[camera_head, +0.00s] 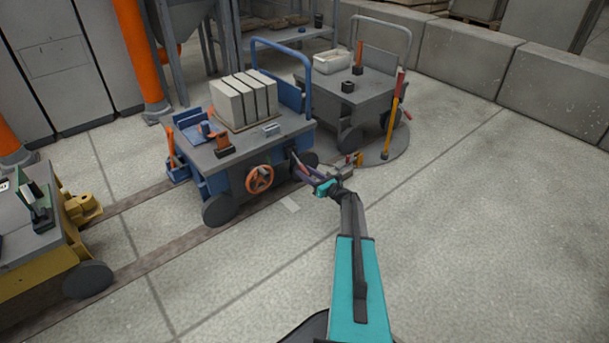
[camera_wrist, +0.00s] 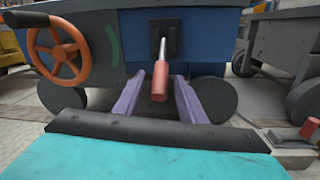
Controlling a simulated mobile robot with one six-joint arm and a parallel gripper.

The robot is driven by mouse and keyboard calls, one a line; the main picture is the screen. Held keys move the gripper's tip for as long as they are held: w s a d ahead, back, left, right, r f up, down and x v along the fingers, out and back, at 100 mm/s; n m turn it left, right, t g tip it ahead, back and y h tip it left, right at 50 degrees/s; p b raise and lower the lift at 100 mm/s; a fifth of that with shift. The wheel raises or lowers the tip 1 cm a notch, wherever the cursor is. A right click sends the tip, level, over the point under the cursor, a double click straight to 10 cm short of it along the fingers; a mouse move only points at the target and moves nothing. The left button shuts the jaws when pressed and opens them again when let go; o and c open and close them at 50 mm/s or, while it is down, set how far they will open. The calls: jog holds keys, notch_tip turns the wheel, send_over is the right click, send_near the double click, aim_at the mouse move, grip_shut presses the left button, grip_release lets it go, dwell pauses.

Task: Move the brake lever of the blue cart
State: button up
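The blue cart (camera_head: 205,188) stands left of centre in the head view, and its blue side panel fills the top of the wrist view (camera_wrist: 212,45). The brake lever (camera_wrist: 160,82) has a red grip on a thin metal rod. It comes out of a black slotted plate (camera_wrist: 172,38) and points down toward me. My gripper (camera_wrist: 158,80) has its two purple fingers apart, one on each side of the red grip, with a gap showing on both sides. In the head view my gripper (camera_head: 296,159) reaches the cart's right side; the lever is not clear there.
An orange handwheel (camera_head: 259,179) sits left of the lever on the same cart. Stacked grey blocks (camera_head: 243,98) lie on its top. A grey cart (camera_head: 373,95) stands behind right, a yellow cart (camera_head: 40,270) at left. Open floor (camera_head: 480,220) lies to the right.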

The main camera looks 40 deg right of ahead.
jog(key=shift+w, duration=0.65)
jog(key=shift+a, duration=0.1)
grip_shut()
